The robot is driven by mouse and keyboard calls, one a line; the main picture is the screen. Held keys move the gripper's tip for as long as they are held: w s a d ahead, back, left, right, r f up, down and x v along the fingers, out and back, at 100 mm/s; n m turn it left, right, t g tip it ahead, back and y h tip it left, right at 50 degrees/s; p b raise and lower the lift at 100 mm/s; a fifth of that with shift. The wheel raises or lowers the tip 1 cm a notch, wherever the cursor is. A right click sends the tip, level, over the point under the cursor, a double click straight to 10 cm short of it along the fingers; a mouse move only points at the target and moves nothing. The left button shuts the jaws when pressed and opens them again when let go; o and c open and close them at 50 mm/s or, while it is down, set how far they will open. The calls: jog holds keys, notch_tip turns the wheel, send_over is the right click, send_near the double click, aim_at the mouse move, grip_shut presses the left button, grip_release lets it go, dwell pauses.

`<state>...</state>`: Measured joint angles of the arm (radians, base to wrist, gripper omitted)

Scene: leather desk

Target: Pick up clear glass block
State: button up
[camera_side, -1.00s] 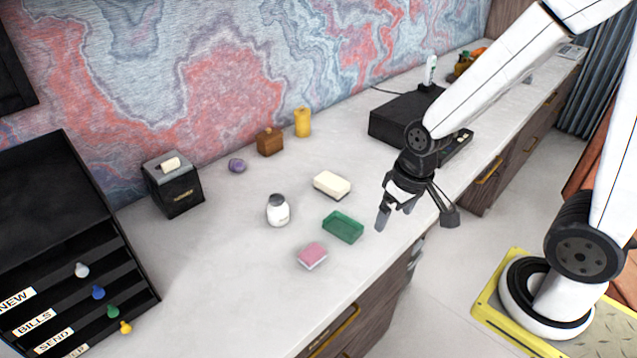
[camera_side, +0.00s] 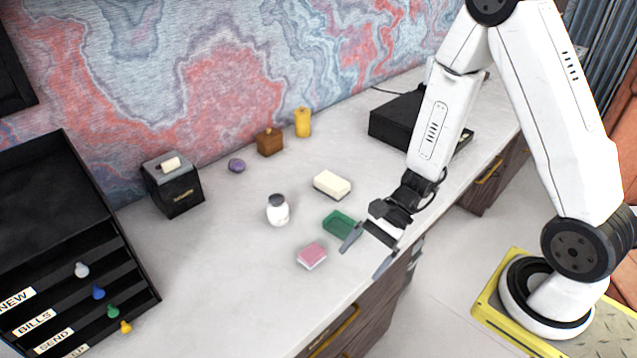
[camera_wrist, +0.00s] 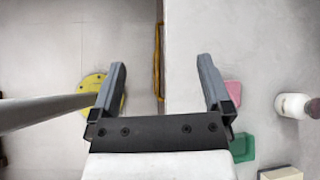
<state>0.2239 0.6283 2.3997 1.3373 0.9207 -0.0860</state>
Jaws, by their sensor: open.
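I cannot make out a colourless clear glass block in either view. A green block (camera_side: 336,222) with a glassy look lies on the pale desk, partly hidden by a finger in the side view; it also shows at the lower right of the wrist view (camera_wrist: 243,148). A pink block (camera_side: 311,255) lies just in front of it and shows beside the right finger in the wrist view (camera_wrist: 233,92). My gripper (camera_side: 362,262) is open and empty, tilted downward near the desk's front edge. In the wrist view the gripper (camera_wrist: 162,64) straddles that edge, with both blocks right of its fingers.
A cream block (camera_side: 332,184) and a white bottle (camera_side: 278,211) stand close by. A purple lump (camera_side: 237,165), wooden block (camera_side: 270,142) and yellow figure (camera_side: 303,123) line the back. A black box (camera_side: 392,122) stands at right, a black sorter (camera_side: 70,220) at left.

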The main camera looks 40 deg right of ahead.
jog(key=w+d+f+m+t+y, duration=0.1)
jog(key=w+d+f+m+t, duration=0.15)
jog(key=w+m+t, duration=0.35)
jog(key=m+t+h, duration=0.7)
jog(key=m+h, duration=0.2)
jog(key=m, duration=0.3)
send_near(349, 226)
jog(key=shift+w+a+r, duration=0.25)
jog(key=shift+w+a, duration=0.65)
jog(key=shift+a, duration=0.1)
jog(key=shift+s+d+f+m+h, duration=0.15)
jog(key=shift+d+f+m+h, duration=0.15)
jog(key=shift+d+m+h, duration=0.25)
jog(key=shift+x, duration=1.35)
jog(key=shift+f, duration=0.1)
jog(key=shift+x, duration=2.55)
jog(key=shift+f, duration=0.1)
